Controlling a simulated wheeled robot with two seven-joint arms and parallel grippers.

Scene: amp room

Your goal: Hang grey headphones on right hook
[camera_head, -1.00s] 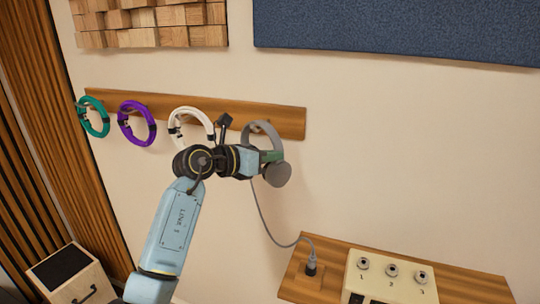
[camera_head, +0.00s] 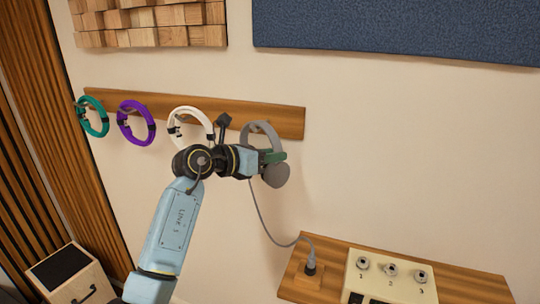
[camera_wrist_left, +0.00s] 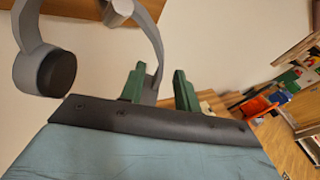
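The grey headphones (camera_head: 275,175) are at the right end of the wooden wall rail (camera_head: 290,122), with the headband up and the cups down. In the left wrist view, one dark-padded cup (camera_wrist_left: 57,73) shows at left and the other side of the band (camera_wrist_left: 152,35) comes down between my fingers. A pale peg (camera_wrist_left: 118,8) shows inside the band; whether the band rests on it cannot be seen. My left gripper (camera_head: 272,157) has green fingers, also in the wrist view (camera_wrist_left: 160,88). They stand apart around the headphones' side, with a gap on the right. My right gripper is not in view.
A grey cable (camera_head: 265,225) runs down to a plug (camera_head: 311,264) on the wooden shelf (camera_head: 455,278), beside a box with numbered sockets (camera_head: 392,278). The wall right of the rail is clear.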

